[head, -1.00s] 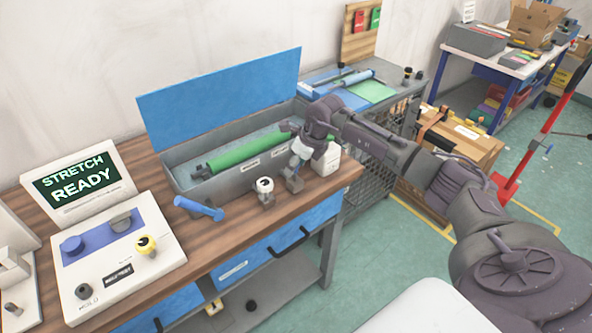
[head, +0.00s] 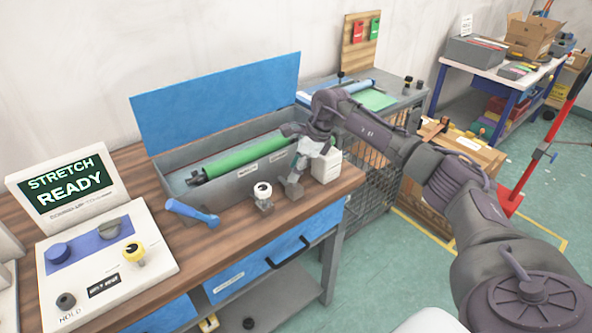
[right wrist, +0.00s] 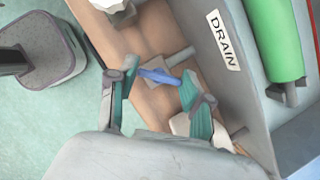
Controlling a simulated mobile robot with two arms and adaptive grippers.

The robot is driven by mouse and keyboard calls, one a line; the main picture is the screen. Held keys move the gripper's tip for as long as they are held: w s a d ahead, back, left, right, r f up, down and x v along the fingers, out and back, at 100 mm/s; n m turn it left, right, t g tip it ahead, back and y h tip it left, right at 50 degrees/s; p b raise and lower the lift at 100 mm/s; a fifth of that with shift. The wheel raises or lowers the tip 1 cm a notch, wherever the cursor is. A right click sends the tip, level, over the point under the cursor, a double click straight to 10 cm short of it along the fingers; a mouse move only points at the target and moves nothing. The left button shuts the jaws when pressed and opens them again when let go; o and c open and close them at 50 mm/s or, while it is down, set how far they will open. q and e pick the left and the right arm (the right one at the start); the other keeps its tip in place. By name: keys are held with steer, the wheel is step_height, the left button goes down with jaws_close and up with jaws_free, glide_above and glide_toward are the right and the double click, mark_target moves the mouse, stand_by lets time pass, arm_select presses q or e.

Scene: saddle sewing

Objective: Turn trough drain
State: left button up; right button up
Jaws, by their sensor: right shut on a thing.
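The grey trough (head: 222,187) stands on the wooden bench with its blue lid (head: 215,100) raised. In the right wrist view a DRAIN label (right wrist: 222,40) is on its wall, and the blue drain handle (right wrist: 158,76) lies on a pipe fitting below it. My right gripper (head: 291,187) is low at the trough's front right. In the right wrist view its fingers (right wrist: 158,88) are on either side of the blue handle, shut on it. In the head view the gripper and wrist hide that handle. My left gripper is not in view.
A green roller (head: 240,155) lies in the trough. A blue lever (head: 192,212) and a white-topped fitting (head: 263,194) are left of the gripper. A white container (head: 326,167) stands close on its right. The control box (head: 105,262) reads STRETCH READY on its screen.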

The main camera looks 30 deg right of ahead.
steer(key=shift+r, duration=0.1)
steer(key=o, duration=1.2)
steer(key=shift+c, duration=0.2)
steer(key=v, duration=1.2)
